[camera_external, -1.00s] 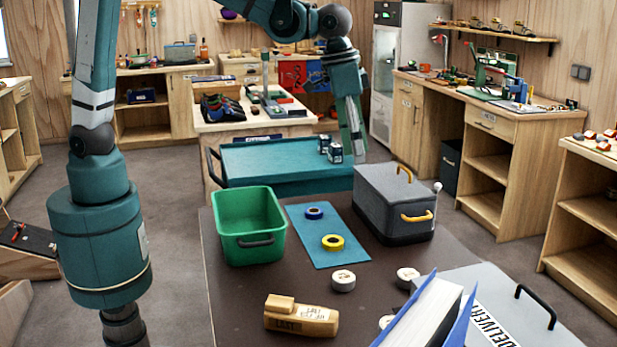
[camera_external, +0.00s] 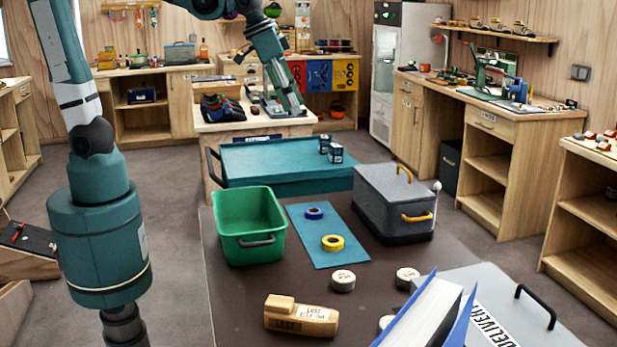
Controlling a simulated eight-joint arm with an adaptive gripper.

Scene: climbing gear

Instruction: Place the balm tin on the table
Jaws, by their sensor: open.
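My gripper (camera_external: 287,113) is open, pointing down over the wooden bench at the back, and no held object shows between its fingers. It is far from the front table. Several small round pieces with pale, marked tops lie on the dark table (camera_external: 235,300): one near the middle (camera_external: 342,281), one to its right (camera_external: 407,277), and one partly hidden by the blue binder (camera_external: 386,321). Two small dark tins (camera_external: 335,152) with pale labels stand on the teal cart (camera_external: 270,160). I cannot tell which of these is the balm tin; the labels are too small to read.
A blue binder (camera_external: 430,312) and a grey delivery box (camera_external: 490,300) fill the front right.

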